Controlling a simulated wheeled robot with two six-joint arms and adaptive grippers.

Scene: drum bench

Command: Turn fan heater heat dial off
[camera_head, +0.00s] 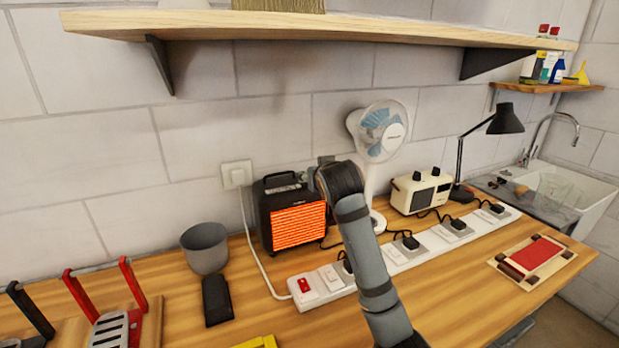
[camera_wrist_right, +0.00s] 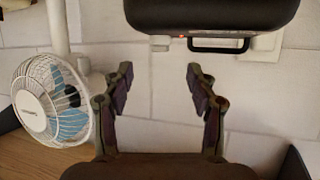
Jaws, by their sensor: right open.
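The fan heater (camera_head: 264,215) is a black box with a glowing orange grille, standing on the bench against the wall. Its top right is close to my right wrist in the head view. The right wrist view is upside down and shows the heater's dark body (camera_wrist_right: 210,14) at the top. A pale dial (camera_wrist_right: 160,42) sticks out from it, with a small red light beside it. My right gripper (camera_wrist_right: 159,74) is open and empty, its fingertips apart on either side of the dial's line and short of it. The dial is hidden in the head view. My left gripper is out of view.
A white fan (camera_head: 382,130) stands right of the heater, near my right arm. A long white power strip (camera_head: 400,256) runs in front. A grey cup (camera_head: 205,247) is at the left. A wooden shelf (camera_head: 300,27) hangs above.

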